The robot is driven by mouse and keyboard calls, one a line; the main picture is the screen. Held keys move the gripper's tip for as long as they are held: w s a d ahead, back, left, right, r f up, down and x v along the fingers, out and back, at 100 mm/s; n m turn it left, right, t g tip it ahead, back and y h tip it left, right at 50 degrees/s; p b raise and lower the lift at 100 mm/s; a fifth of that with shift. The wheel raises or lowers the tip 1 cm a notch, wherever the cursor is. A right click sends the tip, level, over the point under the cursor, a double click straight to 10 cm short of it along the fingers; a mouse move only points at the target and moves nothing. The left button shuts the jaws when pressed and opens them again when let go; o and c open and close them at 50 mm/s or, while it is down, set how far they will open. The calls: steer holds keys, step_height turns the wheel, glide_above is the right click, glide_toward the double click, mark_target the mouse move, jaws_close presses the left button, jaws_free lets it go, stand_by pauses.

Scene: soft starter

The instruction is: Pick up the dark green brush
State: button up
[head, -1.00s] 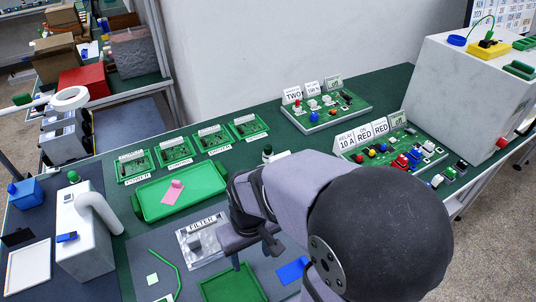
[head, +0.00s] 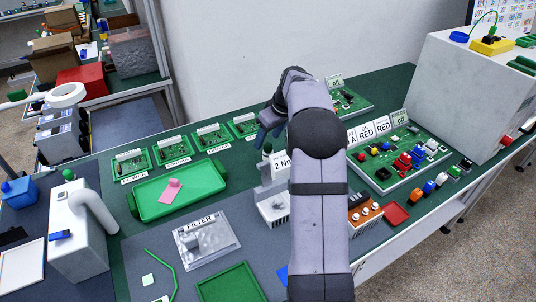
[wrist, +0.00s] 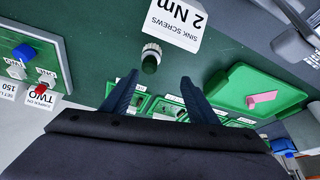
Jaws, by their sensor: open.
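A small dark green piece with a pale ribbed collar (wrist: 150,58) stands beside the "2 Nm" card in the wrist view. It also shows in the head view as a dark green and white piece (head: 267,150), partly crowded by the card and my arm. I cannot tell for certain that it is the brush; no bristles show clearly. My gripper (wrist: 160,88) is open and empty, and the piece lies ahead of the gap between its fingers. In the head view my gripper (head: 270,122) is above the table near the piece, partly hidden by my arm.
The "2 Nm" card (wrist: 178,18) stands close to the piece. A green tray (head: 147,206) with a pink item (head: 171,189) and several small circuit boards lie left of my gripper. A grey holder (head: 270,205) stands in front. Component boards (head: 400,158) lie right.

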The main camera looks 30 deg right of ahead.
mark_target(270, 145)
steer(key=shift+w+d+f+n, duration=0.15)
steer(key=shift+d+f, duration=0.1)
steer(key=shift+d, duration=0.45)
steer(key=shift+d+f+n, duration=0.15)
steer(key=shift+d+f, duration=0.05)
steer(key=shift+d, duration=0.45)
steer(key=shift+a+p+x, duration=0.1)
steer(key=shift+p+x, duration=0.6)
steer(key=shift+x, duration=1.15)
steer(key=shift+a+p+x, duration=0.15)
steer(key=shift+p+x, duration=0.5)
steer(key=shift+x, duration=1.15)
steer(key=c, duration=1.1)
